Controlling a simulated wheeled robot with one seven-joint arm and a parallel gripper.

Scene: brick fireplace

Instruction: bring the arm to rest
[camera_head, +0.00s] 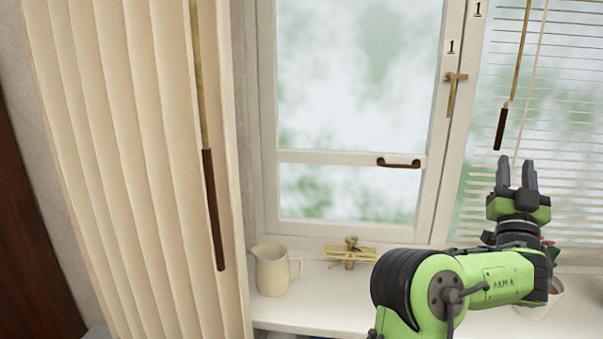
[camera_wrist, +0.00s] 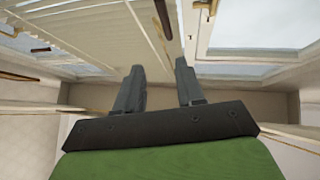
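My gripper (camera_head: 516,174) is at the right in the head view, pointing up in front of the window blind. Its two dark fingers stand apart with nothing between them. In the wrist view the gripper (camera_wrist: 161,85) also shows open and empty, with the blind (camera_wrist: 110,30) beyond it. My green and black arm is bent at the lower right of the head view, in front of the window sill.
A cream jug (camera_head: 272,271) and a small brass object (camera_head: 350,253) stand on the white sill (camera_head: 318,308). A potted plant (camera_head: 540,305) is partly hidden behind my arm. A window handle (camera_head: 453,92), a dark-tipped blind wand (camera_head: 501,129) and pale curtain slats (camera_head: 130,150) are nearby.

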